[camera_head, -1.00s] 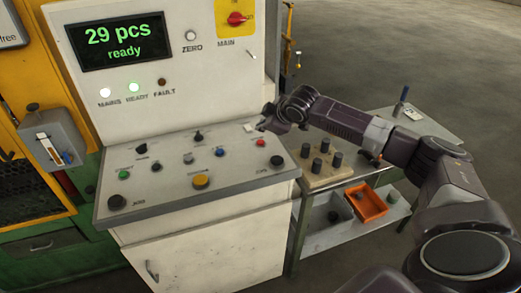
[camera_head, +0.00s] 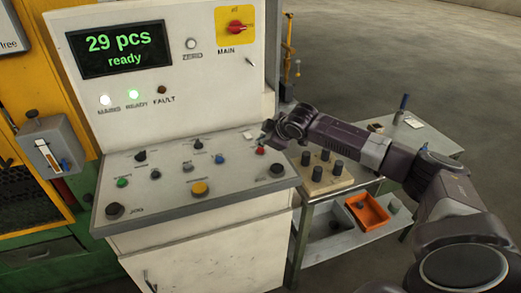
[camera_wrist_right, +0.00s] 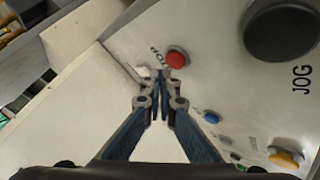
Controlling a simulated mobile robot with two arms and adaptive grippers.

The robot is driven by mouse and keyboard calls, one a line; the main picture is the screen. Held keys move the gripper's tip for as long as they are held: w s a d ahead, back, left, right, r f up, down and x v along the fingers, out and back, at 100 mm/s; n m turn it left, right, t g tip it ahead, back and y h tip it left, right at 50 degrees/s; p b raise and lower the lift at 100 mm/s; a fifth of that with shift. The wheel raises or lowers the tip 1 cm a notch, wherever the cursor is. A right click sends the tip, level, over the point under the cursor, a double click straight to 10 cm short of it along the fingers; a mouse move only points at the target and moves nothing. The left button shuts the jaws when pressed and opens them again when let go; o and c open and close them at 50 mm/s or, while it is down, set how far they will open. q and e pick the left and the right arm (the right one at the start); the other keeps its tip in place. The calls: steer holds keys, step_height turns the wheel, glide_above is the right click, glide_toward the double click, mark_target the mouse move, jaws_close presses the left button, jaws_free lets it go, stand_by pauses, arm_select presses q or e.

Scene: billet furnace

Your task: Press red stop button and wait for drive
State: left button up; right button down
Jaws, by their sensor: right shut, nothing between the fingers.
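The red stop button (camera_head: 260,150) is on the sloping console panel (camera_head: 205,210), near its right back part. My right gripper (camera_head: 266,139) is shut and empty just behind and above the button. In the right wrist view, the closed fingertips (camera_wrist_right: 161,76) point towards the panel, with the red button (camera_wrist_right: 177,58) just beyond them and slightly to the right. I cannot tell whether they touch it; a small gap seems to show. The display (camera_head: 118,46) reads "29 pcs ready" in green. The MAINS and READY lamps are lit; the FAULT lamp (camera_head: 161,90) looks dark. My left gripper is out of view.
Other controls share the panel: a yellow button (camera_head: 200,188), a blue one (camera_head: 220,159), a green one (camera_head: 122,183) and several black knobs. A side table (camera_head: 345,190) to the right holds a block with black pegs and an orange bin (camera_head: 367,212).

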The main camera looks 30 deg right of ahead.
steer(key=shift+f, duration=0.2)
stand_by(0.6)
steer(key=shift+f, duration=0.15)
steer(key=shift+f, duration=0.5)
stand_by(0.9)
steer(key=shift+r+p, duration=0.85)
steer(key=shift+p, duration=0.5)
